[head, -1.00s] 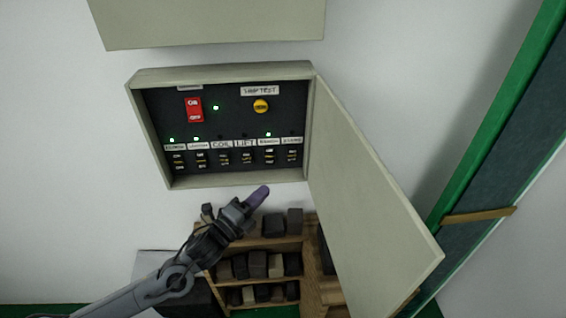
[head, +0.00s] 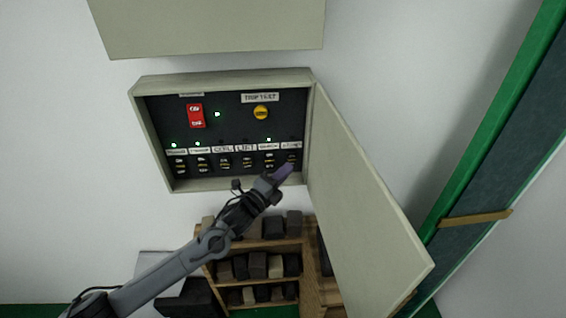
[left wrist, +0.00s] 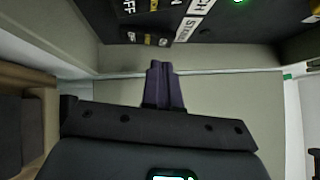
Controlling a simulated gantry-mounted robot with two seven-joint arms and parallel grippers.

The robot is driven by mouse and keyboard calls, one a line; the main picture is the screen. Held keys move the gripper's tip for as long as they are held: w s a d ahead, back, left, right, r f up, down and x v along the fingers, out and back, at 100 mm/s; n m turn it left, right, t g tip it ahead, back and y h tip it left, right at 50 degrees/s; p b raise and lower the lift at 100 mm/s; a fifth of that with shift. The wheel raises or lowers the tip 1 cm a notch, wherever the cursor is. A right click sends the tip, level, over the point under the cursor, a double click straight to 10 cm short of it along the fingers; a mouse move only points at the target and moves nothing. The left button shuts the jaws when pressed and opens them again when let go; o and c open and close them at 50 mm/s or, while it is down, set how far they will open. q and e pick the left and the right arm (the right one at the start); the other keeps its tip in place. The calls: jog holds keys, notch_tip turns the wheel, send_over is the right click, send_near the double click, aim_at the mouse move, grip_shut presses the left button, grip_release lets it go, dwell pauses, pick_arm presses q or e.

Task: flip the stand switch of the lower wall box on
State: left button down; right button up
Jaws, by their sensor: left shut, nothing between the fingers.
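The lower wall box (head: 140,120) hangs open on the wall, with a row of small labelled switches on its dark panel. The stand switch (head: 291,160) is the rightmost, partly covered by my gripper; its lamp above looks dark. In the left wrist view the stand switch (left wrist: 147,39) lies beside its white label, just ahead of the fingers. My left gripper (head: 286,171) is shut and empty, its purple fingertips at the box's lower right, just below the switch. The wrist view shows the fingertips (left wrist: 160,66) apart from the switch in the picture; contact cannot be told.
The open box door (head: 365,190) hangs to the right of my gripper. A red switch (head: 195,115) and a yellow button (head: 261,112) sit higher on the panel. Another box (head: 210,25) is above. A wooden shelf (head: 262,245) with dark blocks stands below.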

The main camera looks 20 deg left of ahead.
aim_at(288, 156)
pick_arm(q)
jog(key=shift+w+a+r, duration=0.15)
jog(key=shift+w+a, duration=0.2)
jog(key=shift+w, duration=0.25)
jog(key=shift+w+a+r, duration=0.15)
jog(key=shift+w+a, duration=0.2)
jog(key=shift+w, duration=0.2)
jog(key=p, duration=0.1)
jog(key=r+n+p, duration=0.1)
jog(key=p, duration=0.1)
jog(key=shift+w+a+r+g+y, duration=0.15)
jog(key=shift+w+a+g+y, duration=0.1)
jog(key=shift+w+g+y, duration=0.05)
jog(key=shift+f+b, duration=0.3)
jog(key=shift+f, duration=0.2)
jog(key=shift+r, duration=0.1)
